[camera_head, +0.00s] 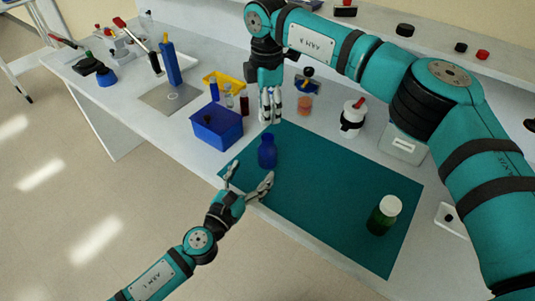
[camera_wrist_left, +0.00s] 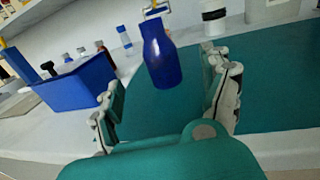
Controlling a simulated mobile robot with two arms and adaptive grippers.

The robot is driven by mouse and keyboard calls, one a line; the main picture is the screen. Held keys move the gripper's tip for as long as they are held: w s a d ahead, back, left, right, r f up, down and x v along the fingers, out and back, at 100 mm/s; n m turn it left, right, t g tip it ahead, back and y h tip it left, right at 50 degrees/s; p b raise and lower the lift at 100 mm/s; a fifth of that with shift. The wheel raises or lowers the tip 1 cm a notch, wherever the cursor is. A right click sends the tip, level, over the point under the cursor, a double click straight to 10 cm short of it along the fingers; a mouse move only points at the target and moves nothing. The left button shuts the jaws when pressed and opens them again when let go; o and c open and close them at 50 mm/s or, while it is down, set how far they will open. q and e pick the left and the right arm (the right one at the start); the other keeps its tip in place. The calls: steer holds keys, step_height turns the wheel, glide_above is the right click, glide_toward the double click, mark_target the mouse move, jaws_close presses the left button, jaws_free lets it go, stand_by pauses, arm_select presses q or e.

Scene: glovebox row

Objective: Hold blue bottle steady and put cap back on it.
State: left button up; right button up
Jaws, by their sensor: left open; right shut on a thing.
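The blue bottle (camera_head: 267,152) stands upright on the teal mat (camera_head: 330,190), near its left end. No cap shows on its neck. In the left wrist view the bottle (camera_wrist_left: 162,60) is ahead of and between the spread fingers. My left gripper (camera_head: 250,178) is open at the mat's front edge, just short of the bottle and not touching it. My right gripper (camera_head: 270,106) is above the mat's back left corner, behind the bottle. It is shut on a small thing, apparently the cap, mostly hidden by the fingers.
A blue box (camera_head: 216,126) stands left of the mat, with a yellow rack (camera_head: 223,80) of vials behind it. A green bottle with a white lid (camera_head: 384,214) stands at the mat's right. A white jar (camera_head: 352,118) is behind the mat. The mat's middle is clear.

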mark_target(263, 158)
arm_select(q)
steer(key=x, duration=0.9)
steer(key=shift+w+d, duration=0.1)
steer(key=shift+w, duration=0.15)
jaws_close()
arm_select(e)
steer(key=shift+f, duration=2.55)
